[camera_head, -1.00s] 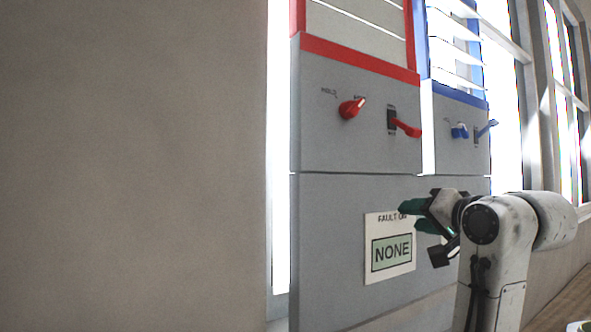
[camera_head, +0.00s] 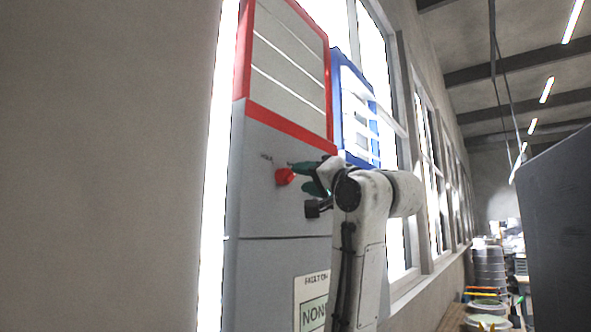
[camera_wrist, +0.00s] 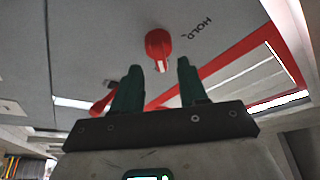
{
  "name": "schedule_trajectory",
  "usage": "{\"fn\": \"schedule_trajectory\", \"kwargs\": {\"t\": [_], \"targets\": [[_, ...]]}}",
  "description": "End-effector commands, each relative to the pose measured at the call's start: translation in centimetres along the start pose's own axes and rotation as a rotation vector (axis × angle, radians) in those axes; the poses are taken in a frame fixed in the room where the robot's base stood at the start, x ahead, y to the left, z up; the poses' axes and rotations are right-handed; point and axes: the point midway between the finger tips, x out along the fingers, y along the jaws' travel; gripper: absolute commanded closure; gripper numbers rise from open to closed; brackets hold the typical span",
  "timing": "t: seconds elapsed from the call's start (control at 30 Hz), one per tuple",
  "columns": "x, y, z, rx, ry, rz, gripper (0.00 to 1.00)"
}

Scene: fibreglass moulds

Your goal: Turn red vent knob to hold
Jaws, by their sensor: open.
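The red vent knob (camera_head: 284,177) is on the grey panel under the red-framed vent, partly hidden by my gripper in the head view. In the wrist view the knob (camera_wrist: 158,43) lies just beyond the fingertips, about midway between them. Its white mark points down the picture, towards my gripper, while the HOLD label (camera_wrist: 197,29) lies to its right. My gripper (camera_head: 301,177) is open, with green fingers spread and empty. It also shows in the wrist view (camera_wrist: 159,66); I cannot tell how close the fingertips are to the knob.
A fault sign (camera_head: 312,300) is below. A dark block (camera_head: 560,230) stands at right.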

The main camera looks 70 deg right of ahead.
Motion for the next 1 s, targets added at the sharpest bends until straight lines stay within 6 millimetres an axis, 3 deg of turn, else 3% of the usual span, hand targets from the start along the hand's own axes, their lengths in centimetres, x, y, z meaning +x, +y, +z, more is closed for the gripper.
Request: {"fn": "schedule_trajectory", "kwargs": {"t": [0.23, 0.63, 1.0], "targets": [[3.2, -0.1, -0.1, -0.001, -0.001, 0.001, 0.57], [3.9, 0.1, 0.0, -0.001, 0.001, 0.000, 0.57], [3.8, 0.1, 0.0, -0.001, 0.001, 0.000, 0.92]]}}
